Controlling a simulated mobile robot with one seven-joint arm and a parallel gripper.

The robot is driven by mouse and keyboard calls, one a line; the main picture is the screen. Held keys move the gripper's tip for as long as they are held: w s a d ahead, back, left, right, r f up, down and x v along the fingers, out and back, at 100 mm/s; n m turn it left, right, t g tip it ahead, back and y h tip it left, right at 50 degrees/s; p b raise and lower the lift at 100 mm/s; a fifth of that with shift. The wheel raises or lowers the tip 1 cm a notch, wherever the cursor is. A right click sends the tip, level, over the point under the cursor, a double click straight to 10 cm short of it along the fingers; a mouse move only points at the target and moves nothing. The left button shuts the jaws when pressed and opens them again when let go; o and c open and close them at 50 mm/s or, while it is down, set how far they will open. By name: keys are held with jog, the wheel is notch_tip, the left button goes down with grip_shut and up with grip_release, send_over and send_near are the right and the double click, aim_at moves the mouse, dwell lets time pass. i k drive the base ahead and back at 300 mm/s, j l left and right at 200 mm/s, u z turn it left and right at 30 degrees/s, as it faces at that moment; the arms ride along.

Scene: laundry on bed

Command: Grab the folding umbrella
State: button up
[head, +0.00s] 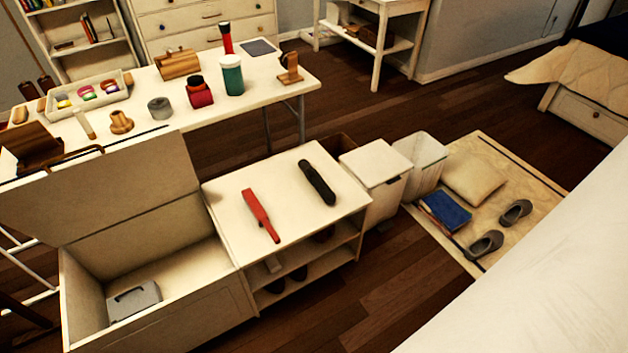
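A black, elongated object that looks like the folding umbrella (317,182) lies on the right part of the top of a low white shelf unit (225,197). It lies at a slant, with bare top around it. A red, elongated object (261,215) with a narrower end lies to its left, apart from it; I cannot tell exactly what it is. My gripper is not in view.
An open white chest (85,290) with a grey case inside adjoins the shelf unit's left. A white bin (372,175) stands at its right. Behind is a long table (185,125) with several items. Slippers (486,244) lie on a rug. A large white surface (540,290) fills the lower right.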

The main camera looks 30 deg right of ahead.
aim_at(313, 177)
jog(key=i+l+z, duration=0.35)
jog(key=i+l, duration=0.15)
jog(key=i+l+z, duration=0.3)
jog(key=i+l, duration=0.2)
jog(key=i, duration=0.1)
